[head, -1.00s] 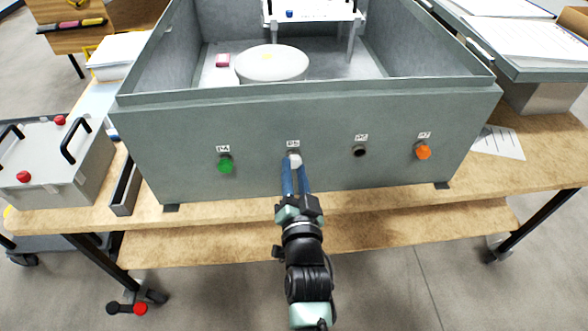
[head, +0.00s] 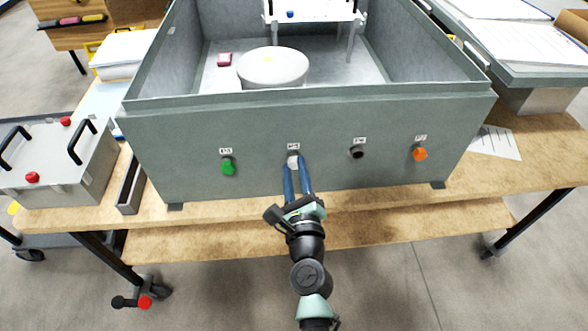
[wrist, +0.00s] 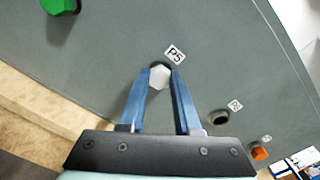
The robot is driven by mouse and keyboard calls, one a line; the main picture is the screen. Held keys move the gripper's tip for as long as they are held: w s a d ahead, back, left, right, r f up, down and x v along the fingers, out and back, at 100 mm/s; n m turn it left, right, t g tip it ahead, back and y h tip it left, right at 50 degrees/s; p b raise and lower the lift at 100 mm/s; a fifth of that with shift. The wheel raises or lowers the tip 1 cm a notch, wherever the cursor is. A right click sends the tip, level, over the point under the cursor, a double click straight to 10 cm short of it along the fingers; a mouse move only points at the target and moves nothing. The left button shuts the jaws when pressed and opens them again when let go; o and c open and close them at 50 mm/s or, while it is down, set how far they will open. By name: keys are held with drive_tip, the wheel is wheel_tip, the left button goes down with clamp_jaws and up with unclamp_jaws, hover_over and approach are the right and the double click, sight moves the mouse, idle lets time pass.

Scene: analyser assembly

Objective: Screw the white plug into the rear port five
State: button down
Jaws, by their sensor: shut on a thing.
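The white plug (head: 293,161) is at the port labelled P5 on the grey front-facing wall of the analyser box (head: 200,120). In the wrist view the white plug (wrist: 159,77) shows as a hexagonal head against a dark round port edge, just below the P5 label (wrist: 175,54). My gripper (head: 297,168) is shut on the plug, with a blue finger on each side of it; the wrist view shows the gripper (wrist: 160,80) rolled relative to the label. How deep the plug sits in the port is hidden.
A green plug (head: 228,166) sits left of P5. An open dark port (head: 357,152) and an orange plug (head: 419,153) are to the right. The box stands on a wooden bench (head: 370,190). A grey case (head: 60,165) with black handles is at left.

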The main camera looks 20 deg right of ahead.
drive_tip(key=m, duration=0.3)
drive_tip(key=d+m, duration=0.1)
drive_tip(key=shift+s+f, duration=0.2)
drive_tip(key=shift+f, duration=0.05)
drive_tip(key=m, duration=0.6)
drive_tip(key=shift+d+m, duration=0.1)
drive_tip(key=shift+m, duration=0.3)
drive_tip(key=c, duration=0.5)
unclamp_jaws()
drive_tip(key=shift+r, duration=0.15)
drive_tip(key=shift+w, duration=0.1)
drive_tip(key=shift+a, duration=0.2)
drive_tip(key=shift+v, duration=3.5)
